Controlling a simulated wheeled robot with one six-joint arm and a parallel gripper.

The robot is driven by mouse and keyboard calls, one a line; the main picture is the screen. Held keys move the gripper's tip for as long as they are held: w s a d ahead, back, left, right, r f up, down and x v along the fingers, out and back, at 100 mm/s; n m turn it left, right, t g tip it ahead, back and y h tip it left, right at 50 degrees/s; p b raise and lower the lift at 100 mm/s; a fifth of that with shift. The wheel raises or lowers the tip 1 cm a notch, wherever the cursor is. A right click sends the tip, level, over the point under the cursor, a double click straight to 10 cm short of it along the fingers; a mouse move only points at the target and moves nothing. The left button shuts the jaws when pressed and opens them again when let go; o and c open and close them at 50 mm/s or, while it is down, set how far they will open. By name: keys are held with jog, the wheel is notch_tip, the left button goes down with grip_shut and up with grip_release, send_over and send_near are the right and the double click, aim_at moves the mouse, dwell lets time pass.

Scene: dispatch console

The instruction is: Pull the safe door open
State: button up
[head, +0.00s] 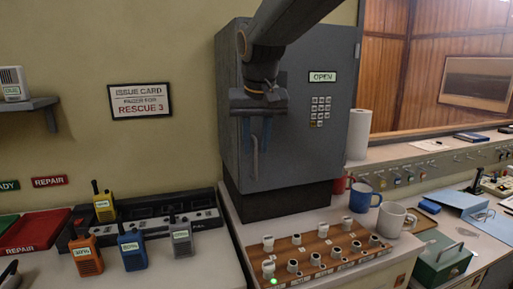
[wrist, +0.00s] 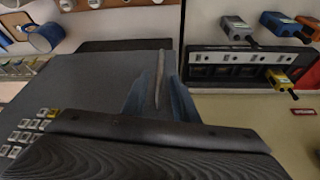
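The safe (head: 232,155) is a dark grey box on a dark plinth. Its door (head: 310,160) looks closed, with a lit "OPEN" display (head: 322,77) above a keypad (head: 320,111). A slim vertical handle (head: 255,160) is on the door's left side; it also shows in the wrist view (wrist: 160,75). My gripper (head: 257,142) is at the handle's upper part, its blue fingers pointing down in the head view. In the wrist view, my gripper (wrist: 160,105) has a finger on each side of the handle, with gaps visible. Contact is not visible.
A wooden panel of knobs (head: 325,262) lies on the counter before the safe. Mugs (head: 365,198) and a paper roll (head: 358,135) stand to its right. Several radios (head: 132,250) stand at left by a charger rack (head: 150,232).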

jog(key=shift+x, duration=1.4)
jog(key=shift+d, duration=0.1)
grip_shut()
